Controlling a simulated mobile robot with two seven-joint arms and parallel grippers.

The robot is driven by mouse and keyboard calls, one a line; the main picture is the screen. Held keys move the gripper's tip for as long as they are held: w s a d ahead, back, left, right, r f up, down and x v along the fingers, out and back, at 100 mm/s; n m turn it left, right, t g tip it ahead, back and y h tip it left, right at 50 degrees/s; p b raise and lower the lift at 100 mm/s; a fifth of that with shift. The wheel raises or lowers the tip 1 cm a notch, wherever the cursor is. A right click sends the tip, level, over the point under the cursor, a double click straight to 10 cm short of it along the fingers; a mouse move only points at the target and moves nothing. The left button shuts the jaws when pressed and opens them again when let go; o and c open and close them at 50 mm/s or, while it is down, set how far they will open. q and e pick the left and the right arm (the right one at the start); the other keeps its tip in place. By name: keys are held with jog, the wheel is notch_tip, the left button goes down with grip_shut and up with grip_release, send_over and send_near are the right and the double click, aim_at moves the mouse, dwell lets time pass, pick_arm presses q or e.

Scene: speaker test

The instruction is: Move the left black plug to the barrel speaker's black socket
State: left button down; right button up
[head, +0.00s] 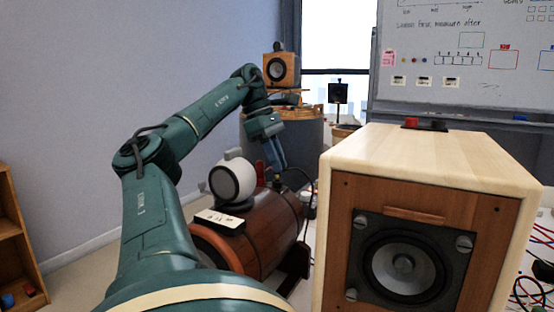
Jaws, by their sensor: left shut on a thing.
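The barrel speaker (262,238), a glossy red-brown barrel lying on its side, is in the middle of the head view, with a round white tweeter pod (232,181) on top. My left gripper (277,166) reaches over its far end and is shut on the black plug (278,181), which is small and mostly hidden. A black cable (303,171) arcs from there to the right. A small red piece (260,169) shows just left of the gripper. I cannot make out the black socket. My right gripper is not in view.
A large pale wooden box speaker (428,160) fills the right foreground, close to the barrel. Behind stand a round cabinet (302,135) and a small wooden speaker (281,70). Loose cables (535,270) lie at the right edge. A wooden shelf (12,235) is at the left.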

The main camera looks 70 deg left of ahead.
pick_arm(q)
jog(key=shift+f+b, duration=0.85)
jog(key=shift+f, duration=0.1)
dwell(0.6)
jog(key=c, duration=1.3)
grip_release()
